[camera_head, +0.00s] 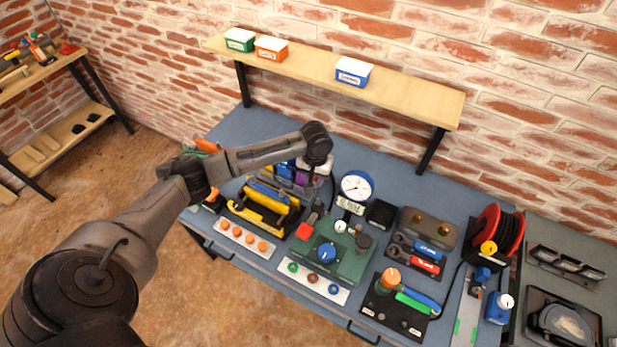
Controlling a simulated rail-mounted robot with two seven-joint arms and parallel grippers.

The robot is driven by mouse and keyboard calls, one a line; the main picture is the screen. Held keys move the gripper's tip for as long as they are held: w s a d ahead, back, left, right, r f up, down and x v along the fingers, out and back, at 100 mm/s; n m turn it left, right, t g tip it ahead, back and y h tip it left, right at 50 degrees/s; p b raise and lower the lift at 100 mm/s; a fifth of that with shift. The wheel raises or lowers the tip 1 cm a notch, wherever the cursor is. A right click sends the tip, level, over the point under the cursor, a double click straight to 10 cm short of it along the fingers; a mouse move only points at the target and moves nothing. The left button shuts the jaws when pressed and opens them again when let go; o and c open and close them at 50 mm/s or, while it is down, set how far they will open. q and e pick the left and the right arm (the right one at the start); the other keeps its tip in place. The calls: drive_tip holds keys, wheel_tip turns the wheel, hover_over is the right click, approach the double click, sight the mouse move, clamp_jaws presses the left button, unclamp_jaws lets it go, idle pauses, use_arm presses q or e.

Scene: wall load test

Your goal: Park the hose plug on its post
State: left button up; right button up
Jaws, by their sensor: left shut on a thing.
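My left arm reaches in from the lower left over the blue bench, with its wrist bent down above the bench. My left gripper (316,206) is small and dark beside the green pump block (345,262), near its red square part. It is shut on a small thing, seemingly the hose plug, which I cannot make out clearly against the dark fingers. A short dark round post (363,241) stands on the block to the right, and I cannot tell if it is the plug's post. My right gripper is not in view.
A round gauge (356,187) stands behind the block. A yellow-and-black tool holder (262,208) is to the left. A red hose reel (497,232) and a blue bottle (498,307) are to the right. A wooden shelf (415,97) with small boxes overhangs the back.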

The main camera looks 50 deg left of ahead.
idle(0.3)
use_arm(q)
drive_tip(key=w+a+f+b, duration=0.1)
drive_tip(key=f+b, duration=0.2)
drive_tip(key=f, duration=0.1)
drive_tip(key=w+a+f+b, duration=0.1)
drive_tip(key=w+f+b, duration=0.1)
drive_tip(key=f, duration=0.3)
drive_tip(key=w+a+f+b, duration=0.1)
drive_tip(key=w+f+b, duration=0.1)
drive_tip(key=f+b, duration=0.2)
drive_tip(key=shift+w+a+f+b, duration=0.15)
drive_tip(key=shift+a+f+b, duration=0.1)
drive_tip(key=shift+b, duration=0.1)
wheel_tip(320, 180, down, 3)
drive_tip(key=shift+f, duration=0.6)
drive_tip(key=shift+f+b, duration=0.3)
drive_tip(key=shift+b, duration=0.1)
drive_tip(key=shift+f, duration=0.1)
drive_tip(key=shift+f+b, duration=0.5)
drive_tip(key=shift+f, duration=0.25)
drive_tip(key=shift+f, duration=0.15)
